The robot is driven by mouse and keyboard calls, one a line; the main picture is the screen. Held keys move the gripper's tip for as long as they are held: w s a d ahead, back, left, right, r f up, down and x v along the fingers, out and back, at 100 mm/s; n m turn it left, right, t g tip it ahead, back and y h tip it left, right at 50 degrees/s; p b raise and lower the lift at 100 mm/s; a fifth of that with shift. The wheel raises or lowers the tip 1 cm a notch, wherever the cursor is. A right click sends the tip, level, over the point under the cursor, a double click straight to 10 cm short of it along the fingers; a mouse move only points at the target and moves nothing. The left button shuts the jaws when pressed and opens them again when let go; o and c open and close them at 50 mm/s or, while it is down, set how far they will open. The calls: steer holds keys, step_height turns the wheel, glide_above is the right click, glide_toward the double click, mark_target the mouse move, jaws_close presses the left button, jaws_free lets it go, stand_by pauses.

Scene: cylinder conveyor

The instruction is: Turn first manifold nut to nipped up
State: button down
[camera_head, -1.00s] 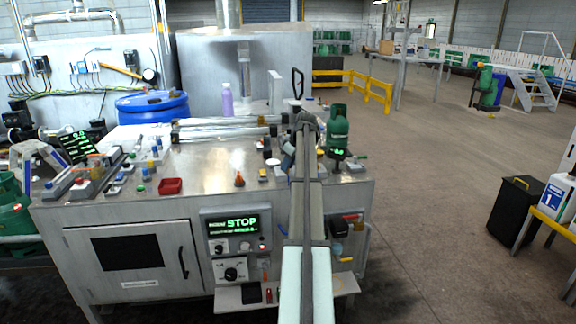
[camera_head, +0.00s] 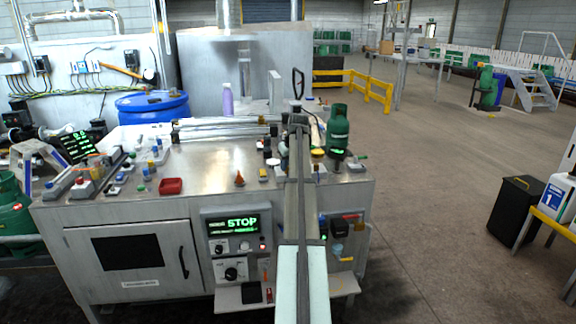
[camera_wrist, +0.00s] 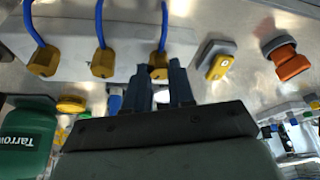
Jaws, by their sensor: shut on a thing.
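In the wrist view a pale manifold block (camera_wrist: 80,45) carries three yellow nuts in a row, each with a blue hose. My gripper (camera_wrist: 161,84) has its two dark fingers at the rightmost nut (camera_wrist: 158,69) and is shut on it. The fingers hide part of this nut. The middle nut (camera_wrist: 103,63) and the left nut (camera_wrist: 43,61) stand clear of the fingers. In the head view my arm covers the manifold and the fingertips. How tight the nut is cannot be seen.
A green cylinder (camera_head: 338,132) stands close right of my arm; it also shows in the wrist view (camera_wrist: 25,142). A yellow pad (camera_wrist: 218,65) and an orange knob (camera_wrist: 290,62) sit right of the manifold. A red tray (camera_head: 171,186) lies left on the steel bench.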

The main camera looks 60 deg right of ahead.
steer(key=m+h, duration=0.1)
steer(key=m, duration=0.1)
steer(key=m+g+h, duration=0.1)
steer(key=m, duration=0.2)
steer(key=shift+w+a+m, duration=0.1)
steer(key=shift+w+m, duration=0.05)
steer(key=shift+m, duration=0.15)
steer(key=m+g, duration=0.1)
steer(key=m, duration=0.2)
steer(key=m+g, duration=0.1)
steer(key=m, duration=0.1)
steer(key=shift+w+m+h, duration=0.1)
steer(key=shift+m+h, duration=0.2)
steer(key=shift+m, duration=0.1)
steer(key=shift+g, duration=0.3)
steer(key=c, duration=1)
jaws_free()
steer(key=shift+o, duration=0.2)
steer(key=shift+a+r, duration=0.1)
steer(key=v, duration=1.3)
steer(key=shift+a+r, duration=0.15)
steer(key=shift+r, duration=0.15)
